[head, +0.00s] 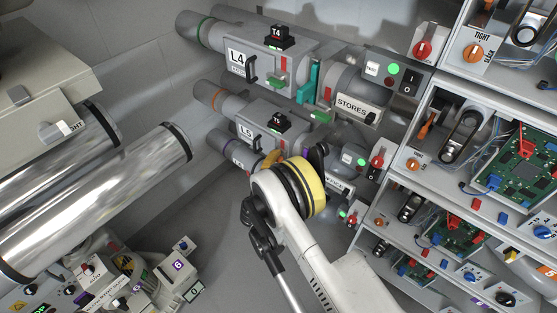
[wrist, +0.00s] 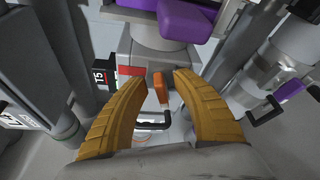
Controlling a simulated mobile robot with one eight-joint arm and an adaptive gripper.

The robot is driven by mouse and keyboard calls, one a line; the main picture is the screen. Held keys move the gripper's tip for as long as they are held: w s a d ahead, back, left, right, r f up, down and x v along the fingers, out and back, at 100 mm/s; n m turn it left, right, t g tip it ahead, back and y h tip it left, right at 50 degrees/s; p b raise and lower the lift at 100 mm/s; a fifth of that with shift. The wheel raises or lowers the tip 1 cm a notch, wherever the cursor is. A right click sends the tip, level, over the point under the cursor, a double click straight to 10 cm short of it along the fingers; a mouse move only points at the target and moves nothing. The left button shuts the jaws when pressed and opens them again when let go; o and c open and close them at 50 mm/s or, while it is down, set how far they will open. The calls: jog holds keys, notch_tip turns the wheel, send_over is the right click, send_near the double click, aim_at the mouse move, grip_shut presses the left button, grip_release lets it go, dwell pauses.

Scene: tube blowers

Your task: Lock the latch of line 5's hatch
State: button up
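Line 5's hatch shows beside the L5 label (head: 246,131) in the head view, below the larger L4 unit. In the wrist view, an orange latch (wrist: 160,88) stands on a grey housing, next to a red patch (wrist: 131,71). A black hatch handle (wrist: 153,125) lies just nearer. My gripper (wrist: 157,84) has its two curved yellow fingers spread, one on each side of the latch, with nothing clearly held. Whether a finger touches the latch I cannot tell. In the head view, my arm hides part of the L5 unit and most of my gripper.
The black T5 block (wrist: 103,78) stands left of the fingers. Purple parts (wrist: 185,22) lie beyond the latch, and a pipe unit with a black handle (wrist: 263,112) is at right. Shelves with circuit boards (head: 520,160) stand right of my arm.

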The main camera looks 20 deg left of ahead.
aim_at(279, 159)
notch_tip(279, 159, up, 10)
jog(key=shift+r, duration=0.1)
dwell(0.4)
jog(key=s+a+f+n+g+h+p, duration=0.4)
jog(key=s+a+f+n+h, duration=0.1)
jog(key=s+n, duration=0.45)
jog(key=b+x, duration=0.1)
jog(key=x, duration=0.2)
jog(key=b+x, duration=0.1)
jog(key=x, duration=0.3)
jog(key=b+x, duration=0.2)
jog(key=x, duration=0.2)
jog(key=shift+w+r, duration=0.3)
